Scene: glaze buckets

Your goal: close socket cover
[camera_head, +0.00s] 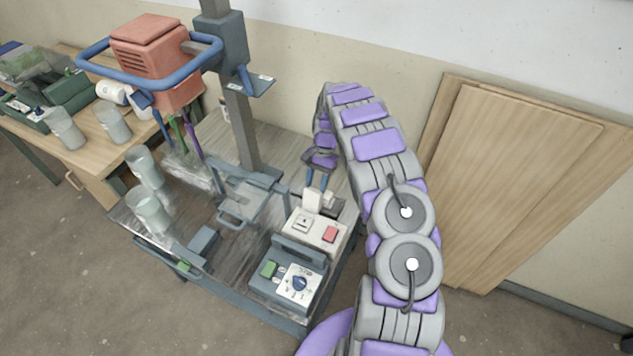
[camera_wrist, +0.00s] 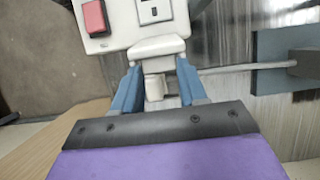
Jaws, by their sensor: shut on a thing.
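The white socket box (camera_head: 316,232) sits on the cart top, with a dark socket outlet (camera_head: 302,222) and a red button (camera_head: 330,234) on its face. The outlet is uncovered; it also shows in the wrist view (camera_wrist: 154,11). The white socket cover (camera_head: 312,201) stands open at the box's far edge. In the wrist view the cover (camera_wrist: 157,47) reaches between my blue fingers, with a small white tab (camera_wrist: 154,88) behind it. My gripper (camera_head: 316,190) is shut on the cover from the far side. The exact contact is partly hidden.
A grey control box with a dial (camera_head: 299,283) stands in front of the socket box. A mixer with an orange motor (camera_head: 150,60) and blue handle rises on a column (camera_head: 241,130) to the left. Clear buckets (camera_head: 148,212) stand at the cart's left. Wooden boards (camera_head: 520,170) lean on the wall.

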